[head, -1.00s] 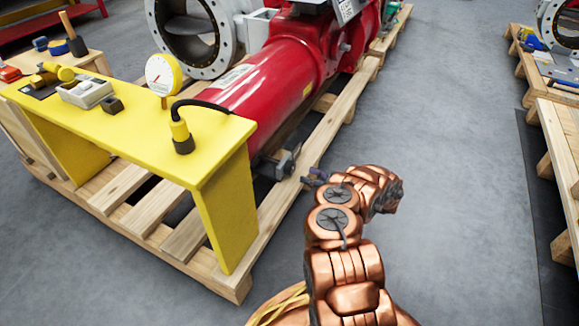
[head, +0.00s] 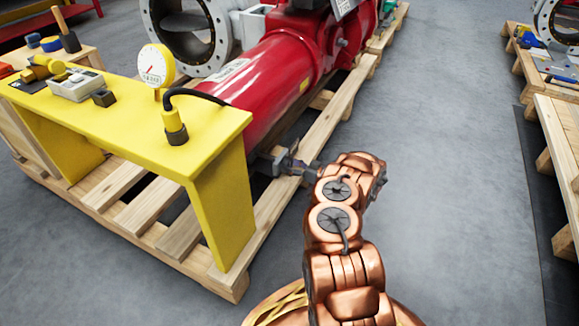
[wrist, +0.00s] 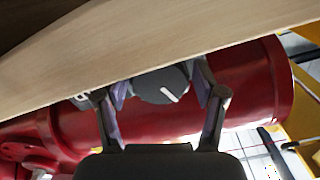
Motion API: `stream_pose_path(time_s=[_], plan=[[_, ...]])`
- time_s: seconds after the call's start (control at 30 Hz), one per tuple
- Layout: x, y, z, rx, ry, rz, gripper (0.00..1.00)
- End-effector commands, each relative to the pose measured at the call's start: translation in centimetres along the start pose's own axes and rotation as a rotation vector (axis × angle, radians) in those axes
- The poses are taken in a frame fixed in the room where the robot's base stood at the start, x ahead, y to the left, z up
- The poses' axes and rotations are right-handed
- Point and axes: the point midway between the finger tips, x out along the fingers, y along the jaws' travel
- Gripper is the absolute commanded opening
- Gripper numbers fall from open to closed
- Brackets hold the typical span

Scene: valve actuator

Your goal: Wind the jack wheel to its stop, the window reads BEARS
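The jack wheel appears to be the dark grey round knob (wrist: 162,84) with a white mark in the wrist view. It sits beside the red cylinder (wrist: 240,90) and close to a wooden beam. My gripper (wrist: 162,100) is open, with one finger on each side of the knob. I cannot tell whether either pad touches it. In the head view, my gripper (head: 303,170) reaches the grey jack block (head: 272,160) beside the pallet's edge. The knob is hidden there. I cannot make out a window reading.
A yellow bench (head: 130,120) with a round dial gauge (head: 156,66) and a black cable stands on the wooden pallet (head: 228,283), left of my arm. The red actuator (head: 250,90) lies behind. The grey floor (head: 450,150) to the right is clear up to another pallet.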

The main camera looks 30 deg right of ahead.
Motion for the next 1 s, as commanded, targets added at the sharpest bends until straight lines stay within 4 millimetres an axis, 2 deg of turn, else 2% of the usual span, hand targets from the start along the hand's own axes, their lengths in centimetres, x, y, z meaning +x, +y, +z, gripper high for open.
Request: stream_pose_path(time_s=[0.07, 0.4, 0.67, 1.0], plan=[[0.01, 0.0, 0.01, 0.0, 0.0, 0.0, 0.58], [0.01, -0.02, 0.03, 0.0, 0.0, -0.001, 0.23], [0.05, -0.05, 0.07, 0.03, -0.001, -0.001, 0.22], [0.12, -0.1, 0.17, 0.23, -0.003, -0.001, 0.22]])
